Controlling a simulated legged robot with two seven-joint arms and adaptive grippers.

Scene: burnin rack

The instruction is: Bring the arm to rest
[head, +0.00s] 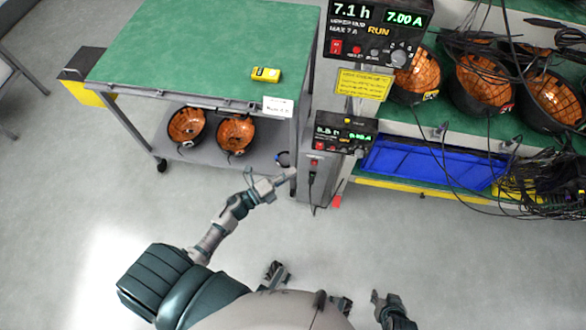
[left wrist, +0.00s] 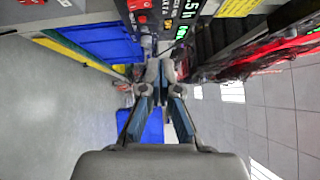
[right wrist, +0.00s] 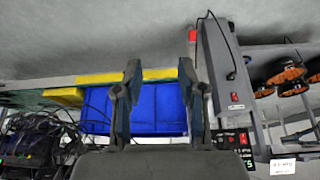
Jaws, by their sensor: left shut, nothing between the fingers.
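My left arm reaches forward from the lower left in the head view. Its gripper (head: 288,177) is in the air in front of the grey post between the cart and the rack. In the left wrist view my left gripper (left wrist: 159,68) has its fingertips together with nothing between them. My right gripper (head: 378,298) is low at the bottom of the head view, close to my body and away from the furniture. In the right wrist view the right gripper (right wrist: 160,72) has its two fingers well apart and nothing between them.
A green-topped cart (head: 190,50) with a yellow device (head: 266,74) stands upper left; copper-lined bowls (head: 235,134) sit on its lower shelf. The rack at right holds a control box (head: 375,35), a blue bin (head: 430,163) and hanging black cables (head: 545,180). Grey floor (head: 420,245) is clear in front.

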